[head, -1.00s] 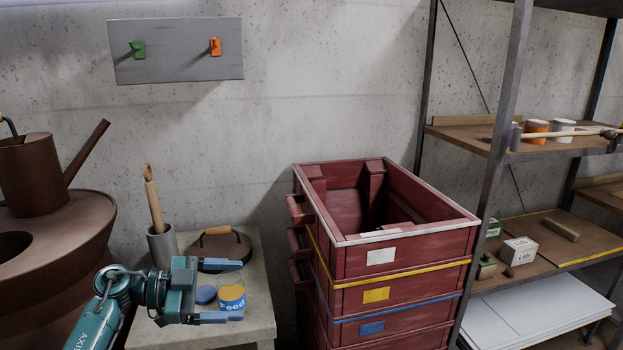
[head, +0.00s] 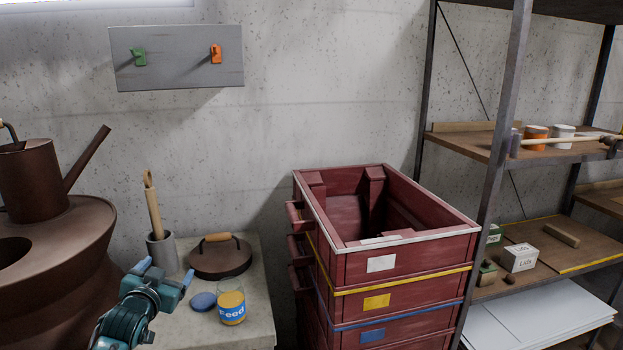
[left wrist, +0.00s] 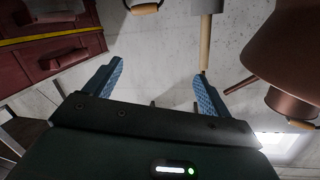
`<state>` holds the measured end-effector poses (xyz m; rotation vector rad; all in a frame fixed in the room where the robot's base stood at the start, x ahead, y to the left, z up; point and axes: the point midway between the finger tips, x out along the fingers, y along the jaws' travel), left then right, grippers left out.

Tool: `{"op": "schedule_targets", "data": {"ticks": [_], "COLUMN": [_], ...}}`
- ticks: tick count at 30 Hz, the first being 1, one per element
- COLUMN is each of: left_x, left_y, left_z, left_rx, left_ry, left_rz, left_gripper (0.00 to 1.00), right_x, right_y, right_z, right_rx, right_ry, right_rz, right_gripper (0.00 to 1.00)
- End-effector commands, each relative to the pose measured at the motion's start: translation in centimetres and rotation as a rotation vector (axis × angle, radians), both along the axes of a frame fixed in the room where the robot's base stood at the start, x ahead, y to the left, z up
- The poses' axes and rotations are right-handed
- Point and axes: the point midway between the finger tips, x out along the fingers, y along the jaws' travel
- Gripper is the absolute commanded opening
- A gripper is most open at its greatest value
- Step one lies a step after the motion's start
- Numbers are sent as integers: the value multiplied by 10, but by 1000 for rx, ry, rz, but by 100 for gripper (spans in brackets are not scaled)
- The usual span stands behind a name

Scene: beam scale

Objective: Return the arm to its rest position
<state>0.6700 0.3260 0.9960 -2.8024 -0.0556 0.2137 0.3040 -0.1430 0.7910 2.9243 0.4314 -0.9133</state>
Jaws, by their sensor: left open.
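My left gripper (head: 166,276) is at the lower left of the head view, in front of the small concrete table (head: 255,325). Its fingers point up and away from the camera. In the left wrist view the two blue fingers (left wrist: 158,88) stand wide apart with nothing between them. The gripper touches no object that I can see. My right gripper is not in view.
On the table are a jar labelled Feed (head: 231,307), a blue lid (head: 203,301), a brown lid with a wooden handle (head: 220,259) and a grey holder (head: 163,254). Red stacked crates (head: 400,263) stand right, a brown vessel (head: 60,235) left.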

Motion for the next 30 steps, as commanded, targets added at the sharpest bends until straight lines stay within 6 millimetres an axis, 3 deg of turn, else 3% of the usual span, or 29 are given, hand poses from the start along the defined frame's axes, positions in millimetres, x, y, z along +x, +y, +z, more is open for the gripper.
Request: {"op": "schedule_targets", "data": {"ticks": [5,8,12,15,18,22,25,30], "left_x": [-55,-100,-183,-245,-298,-344,-361,-367], "left_y": [-41,-69,-112,-139,-160,-176,-181,-183], "left_z": [-71,-113,-165,-189,-200,-204,-203,-203], "left_rx": [-27,-55,-118,-174,-227,-277,-296,-303], "left_ry": [97,164,272,349,410,464,485,493], "left_rz": [-66,-108,-167,-195,-213,-220,-221,-222], "left_gripper": [83,83,83,83,83,83,83,83], "right_x": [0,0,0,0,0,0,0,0], "right_y": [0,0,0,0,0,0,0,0], "right_z": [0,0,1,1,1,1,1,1], "right_rx": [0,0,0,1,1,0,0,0], "right_ry": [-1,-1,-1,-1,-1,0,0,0], "right_rz": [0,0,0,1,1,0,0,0], "right_gripper": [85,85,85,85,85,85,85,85]}}
